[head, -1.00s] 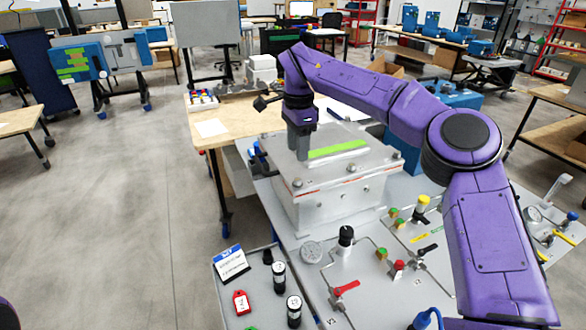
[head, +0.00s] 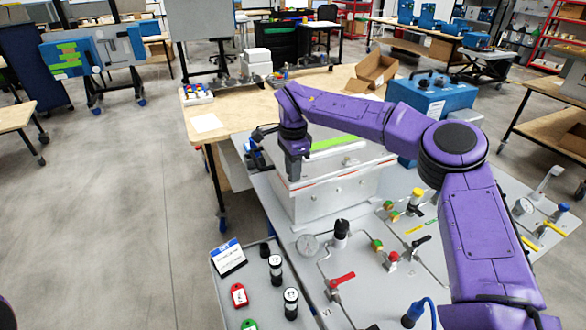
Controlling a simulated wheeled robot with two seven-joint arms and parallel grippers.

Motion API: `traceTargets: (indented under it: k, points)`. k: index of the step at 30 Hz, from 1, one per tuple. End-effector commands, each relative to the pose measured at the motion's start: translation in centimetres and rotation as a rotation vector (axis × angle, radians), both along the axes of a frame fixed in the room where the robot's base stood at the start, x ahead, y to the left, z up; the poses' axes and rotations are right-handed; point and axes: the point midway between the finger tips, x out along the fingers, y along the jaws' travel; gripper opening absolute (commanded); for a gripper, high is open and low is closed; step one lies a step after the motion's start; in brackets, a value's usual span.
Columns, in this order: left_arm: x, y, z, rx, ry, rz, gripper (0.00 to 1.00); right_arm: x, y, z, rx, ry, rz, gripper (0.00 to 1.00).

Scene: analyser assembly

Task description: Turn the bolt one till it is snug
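A grey metal analyser box (head: 335,198) with a flat lid and a green strip (head: 335,142) on top stands on a light grey panel. My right arm reaches over it from the right. My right gripper (head: 293,176) points down at the lid's near left corner. Its fingertips are small and dark, so I cannot tell whether they are open, shut or touching a bolt. The corner bolt under it is hidden. A small bolt head (head: 348,161) shows on the lid's near edge. No bolt label is readable. My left gripper is not in view.
The floor at left is clear.

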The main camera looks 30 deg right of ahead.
Motion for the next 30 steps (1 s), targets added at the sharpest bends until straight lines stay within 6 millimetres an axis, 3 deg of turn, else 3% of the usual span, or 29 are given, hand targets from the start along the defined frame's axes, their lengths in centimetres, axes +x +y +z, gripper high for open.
traceTargets:
  k: [14,30]
  points:
    - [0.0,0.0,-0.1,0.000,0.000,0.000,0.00,0.0,0.0,0.0,-0.002,-0.001,-0.144,0.00]
    - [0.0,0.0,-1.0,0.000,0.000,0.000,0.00,0.1,0.0,-0.1,-0.002,-0.001,-0.641,0.00]
